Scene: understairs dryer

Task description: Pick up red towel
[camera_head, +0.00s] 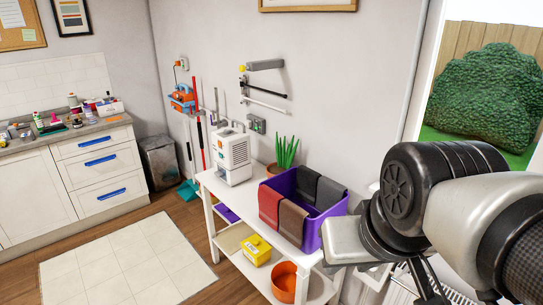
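The red towel (270,206) hangs over the front wall of a purple bin (312,231), at its left end. A brown towel (291,223) hangs right beside it on the same wall. Two dark grey towels (327,192) hang over the back wall. The bin stands on the top of a white shelf unit (238,198). My arm reaches in from the right edge. Part of my gripper (426,284) seems to show low at the bottom right, apart from the towel and to its right. Its fingers are too unclear to judge.
A white machine (233,155) and a potted plant (284,152) stand left of and behind the bin. Lower shelves hold a yellow box (256,250) and an orange pot (289,282). Open floor with a pale mat (128,262) lies to the left.

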